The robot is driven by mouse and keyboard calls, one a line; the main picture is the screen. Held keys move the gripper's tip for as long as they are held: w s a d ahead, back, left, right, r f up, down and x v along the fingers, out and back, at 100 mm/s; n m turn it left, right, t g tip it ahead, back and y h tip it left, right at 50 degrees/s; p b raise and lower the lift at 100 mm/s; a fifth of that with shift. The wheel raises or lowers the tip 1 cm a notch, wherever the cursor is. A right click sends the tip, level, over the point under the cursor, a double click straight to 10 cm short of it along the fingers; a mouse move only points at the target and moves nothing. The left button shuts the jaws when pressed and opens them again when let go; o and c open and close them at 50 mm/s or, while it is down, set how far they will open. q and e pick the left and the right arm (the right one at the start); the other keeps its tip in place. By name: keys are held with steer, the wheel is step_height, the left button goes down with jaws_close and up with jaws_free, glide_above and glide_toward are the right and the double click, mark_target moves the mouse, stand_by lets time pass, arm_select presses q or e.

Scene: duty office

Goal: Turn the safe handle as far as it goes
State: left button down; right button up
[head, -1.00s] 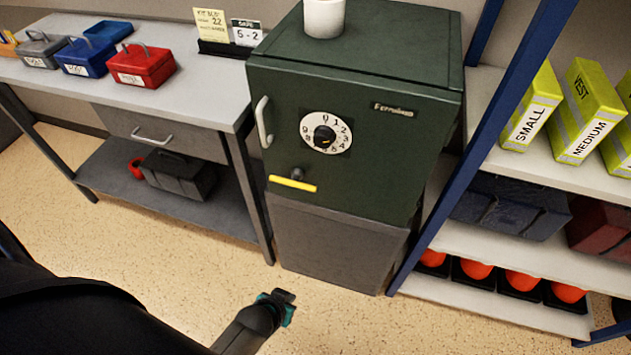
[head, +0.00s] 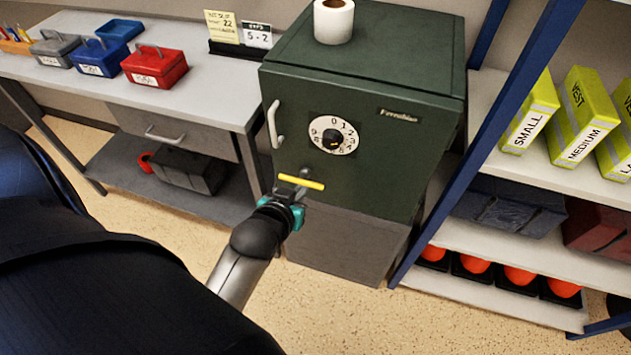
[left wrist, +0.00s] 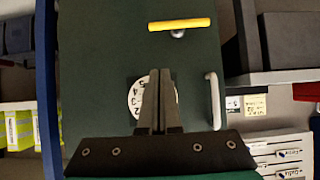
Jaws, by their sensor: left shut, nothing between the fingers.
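The dark green safe (head: 370,120) stands on a grey base, its door closed. My left gripper (head: 291,187) is at the handle's left part in the head view. Its fingers (left wrist: 158,100) are shut and empty in the left wrist view, pointing toward the door. Whether they touch the handle cannot be told. My right gripper is not in view.
A fixed pale pull (head: 273,124) is on the door's left side. A paper roll (head: 333,20) stands on the safe. A workbench (head: 213,95) with cash boxes is to the left. A blue-framed shelf (head: 487,130) stands close on the right.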

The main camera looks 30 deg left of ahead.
arm_select(q)
steer(key=b, duration=0.3)
glide_above(313, 186)
steer(key=s+d, duration=0.2)
steer(key=s, duration=0.1)
step_height(313, 186, down, 6)
steer(key=shift+w+a+f+b, duration=0.2)
steer(key=shift+w+f+b, duration=0.1)
steer(key=shift+f, duration=0.2)
steer(key=shift+w+a+f+b, duration=0.2)
steer(key=shift+f+b, duration=0.05)
steer(key=shift+f, duration=0.25)
steer(key=shift+w+f+b, duration=0.15)
steer(key=shift+f+b, duration=0.15)
steer(key=shift+f, duration=0.5)
steer(key=shift+a, duration=0.1)
